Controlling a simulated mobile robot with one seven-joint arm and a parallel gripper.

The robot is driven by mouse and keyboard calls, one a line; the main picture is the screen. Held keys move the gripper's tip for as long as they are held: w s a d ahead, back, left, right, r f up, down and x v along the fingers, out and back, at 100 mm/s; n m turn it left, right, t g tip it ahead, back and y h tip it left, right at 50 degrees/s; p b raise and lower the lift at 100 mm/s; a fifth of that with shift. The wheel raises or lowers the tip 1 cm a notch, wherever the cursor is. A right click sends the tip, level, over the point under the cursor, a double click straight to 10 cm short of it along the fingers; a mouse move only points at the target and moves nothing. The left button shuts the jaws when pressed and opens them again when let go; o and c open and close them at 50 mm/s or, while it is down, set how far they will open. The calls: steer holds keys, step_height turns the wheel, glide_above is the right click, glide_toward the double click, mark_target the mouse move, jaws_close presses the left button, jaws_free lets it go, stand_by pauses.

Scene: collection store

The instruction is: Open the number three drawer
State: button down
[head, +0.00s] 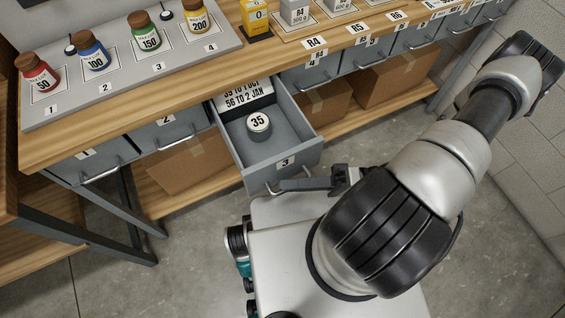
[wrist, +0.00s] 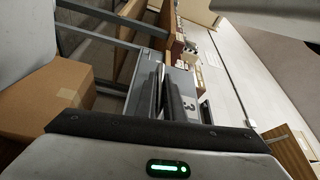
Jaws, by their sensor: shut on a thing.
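The number three drawer (head: 285,150) is grey and pulled well out from under the wooden bench, with a "3" label on its front. It also shows in the wrist view (wrist: 190,84). Inside it are a round grey weight marked 35 (head: 258,123) and a printed card (head: 246,96) at the back. My gripper (head: 322,183) is at the drawer's front, shut on the bar handle (head: 290,186). In the wrist view my gripper's fingers (wrist: 165,95) are close together at the drawer front; the handle between them is mostly hidden.
Closed drawers one (head: 90,160) and two (head: 170,130) are on the left, drawer four (head: 312,72) and others on the right. Cardboard boxes (head: 395,78) stand on the lower shelf. Coloured bottles (head: 92,52) stand on the bench top. Bare floor (head: 120,280) shows at lower left.

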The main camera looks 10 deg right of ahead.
steer(key=shift+s+d, duration=0.2)
steer(key=shift+s, duration=0.4)
steer(key=shift+s+d, duration=0.15)
steer(key=shift+s, duration=0.4)
steer(key=c, duration=1.9)
jaws_free()
steer(key=shift+o, duration=0.2)
steer(key=shift+d, duration=0.15)
steer(key=s+d+f, duration=0.1)
steer(key=s+d, duration=0.1)
steer(key=d, duration=1.5)
steer(key=shift+f, duration=0.1)
